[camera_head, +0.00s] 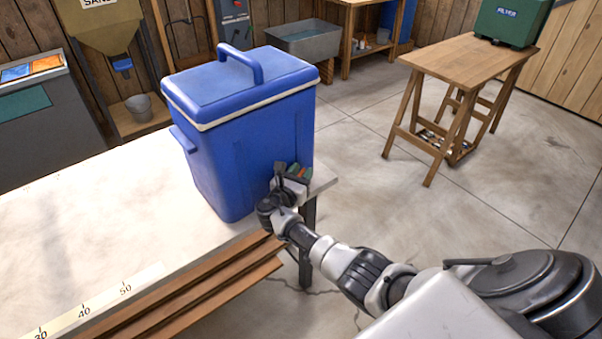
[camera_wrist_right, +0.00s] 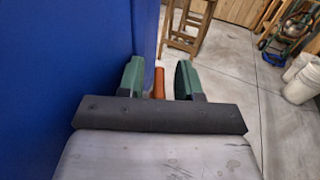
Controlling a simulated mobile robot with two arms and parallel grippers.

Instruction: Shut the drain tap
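A blue cooler box (camera_head: 240,135) with a closed lid and a top handle stands on the pale workbench. Its side fills the left of the right wrist view (camera_wrist_right: 60,80). An orange-red drain tap (camera_wrist_right: 158,84) shows between the green fingers of my right gripper (camera_wrist_right: 160,76), with a visible gap to each finger. In the head view my right gripper (camera_head: 293,172) is at the cooler's lower right side, mostly hiding the tap. My left gripper is not in view.
The workbench (camera_head: 75,225) has a ruler strip (camera_head: 100,300) and brown boards (camera_head: 200,290) at its front edge. A wooden table (camera_head: 460,62) with a green box (camera_head: 510,22) stands at the back right. White buckets (camera_wrist_right: 300,80) stand on the floor. Open floor lies between.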

